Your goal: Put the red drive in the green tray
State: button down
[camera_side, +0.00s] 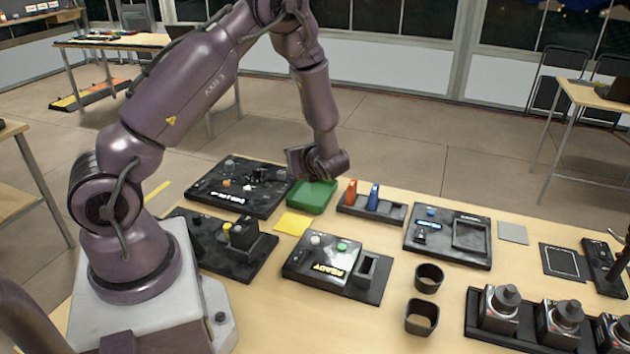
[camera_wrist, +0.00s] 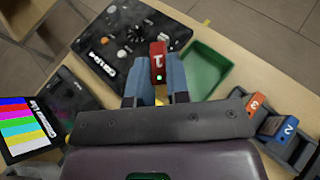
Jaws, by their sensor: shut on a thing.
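The red drive (camera_wrist: 158,62), marked 1, is upright between the two fingers of my gripper (camera_wrist: 157,84) in the wrist view. The gripper is shut on it. In the side view my gripper (camera_side: 303,163) is above the table's far side, close to the green tray (camera_side: 314,197); the red drive cannot be made out there. The green tray also shows in the wrist view (camera_wrist: 200,72), just right of the held drive, and its visible floor is empty. The drive appears beside the tray, over the edge of the black panel; its exact height is unclear.
A black rack (camera_side: 370,207) holds an orange drive (camera_side: 351,192) and a blue drive (camera_side: 374,197) right of the tray. A black knobbed panel (camera_side: 240,187) lies left of it. A yellow square (camera_side: 292,223) and a READY box (camera_side: 335,262) lie nearer the front.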

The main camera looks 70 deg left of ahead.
jog(key=shift+w+a+f, duration=0.55)
jog(key=shift+w+f, duration=0.3)
jog(key=shift+f, duration=0.75)
jog(key=shift+w+a+f, duration=0.55)
jog(key=shift+w+f, duration=0.25)
jog(key=shift+f, duration=0.75)
jog(key=shift+w+a+f, duration=0.55)
jog(key=shift+w+f, duration=0.3)
jog(key=shift+f, duration=0.75)
jog(key=shift+f, duration=0.1)
jog(key=c, duration=1.1)
grip_release()
